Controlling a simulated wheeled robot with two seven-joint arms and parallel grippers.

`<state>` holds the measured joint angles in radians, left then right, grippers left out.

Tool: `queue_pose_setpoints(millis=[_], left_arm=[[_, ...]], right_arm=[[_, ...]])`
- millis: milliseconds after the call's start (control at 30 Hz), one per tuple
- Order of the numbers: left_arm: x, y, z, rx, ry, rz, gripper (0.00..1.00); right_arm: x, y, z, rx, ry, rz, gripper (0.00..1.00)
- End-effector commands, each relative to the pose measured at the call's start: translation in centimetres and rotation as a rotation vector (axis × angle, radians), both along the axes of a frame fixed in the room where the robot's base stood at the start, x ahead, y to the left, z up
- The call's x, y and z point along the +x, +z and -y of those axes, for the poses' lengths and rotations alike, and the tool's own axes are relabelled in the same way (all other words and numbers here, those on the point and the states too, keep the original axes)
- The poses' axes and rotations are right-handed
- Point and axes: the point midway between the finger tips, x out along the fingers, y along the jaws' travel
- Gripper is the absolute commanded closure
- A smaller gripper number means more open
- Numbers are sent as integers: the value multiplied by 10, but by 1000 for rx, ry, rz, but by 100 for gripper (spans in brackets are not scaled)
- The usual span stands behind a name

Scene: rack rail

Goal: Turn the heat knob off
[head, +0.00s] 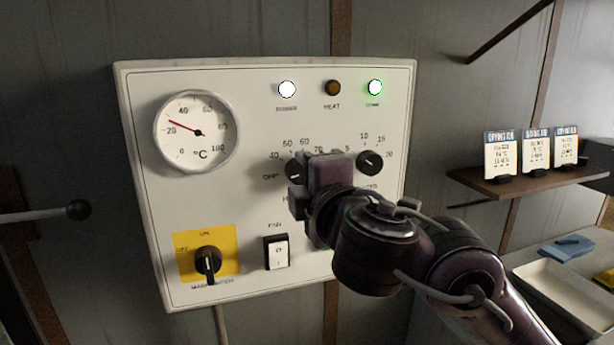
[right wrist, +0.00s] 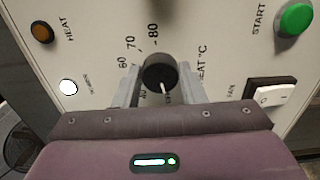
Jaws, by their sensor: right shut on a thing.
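The black heat knob (head: 293,169) sits on the cream control panel (head: 148,235), partly covered by my right gripper (head: 299,190) in the head view. In the right wrist view the heat knob (right wrist: 158,71) stands between the two grey fingers of my right gripper (right wrist: 161,80), which is shut on it. Its white pointer line faces down toward my gripper body, at small lettering I cannot read surely. The numbers 60, 70 and 80 show around it, away from the pointer. My left gripper is not in view.
A timer knob (head: 370,162) is close to the right of my gripper. A fan switch (head: 277,252) and a rotary switch on yellow (head: 208,262) lie below. The white and green lamps look lit; the heat lamp (head: 333,88) is dull amber. A shelf (head: 530,182) stands right.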

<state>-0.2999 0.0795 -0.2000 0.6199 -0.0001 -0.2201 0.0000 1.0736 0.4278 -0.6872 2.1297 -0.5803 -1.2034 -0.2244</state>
Motion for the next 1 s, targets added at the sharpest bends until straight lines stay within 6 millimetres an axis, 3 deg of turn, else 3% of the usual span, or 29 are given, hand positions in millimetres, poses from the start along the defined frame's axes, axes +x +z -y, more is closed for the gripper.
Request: queue_pose_setpoints(millis=[267,300,433,767,1000], left_arm=[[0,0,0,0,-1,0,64],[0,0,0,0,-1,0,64],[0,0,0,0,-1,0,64],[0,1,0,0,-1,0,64],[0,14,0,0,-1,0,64]], right_arm=[[0,-2,-1,-8,2,-1,86],[0,-2,-1,-8,2,-1,58],[0,-1,-1,-5,1,0,41],[-3,-1,0,-3,2,-1,41],[-37,1,10,1,6,-4,41]])
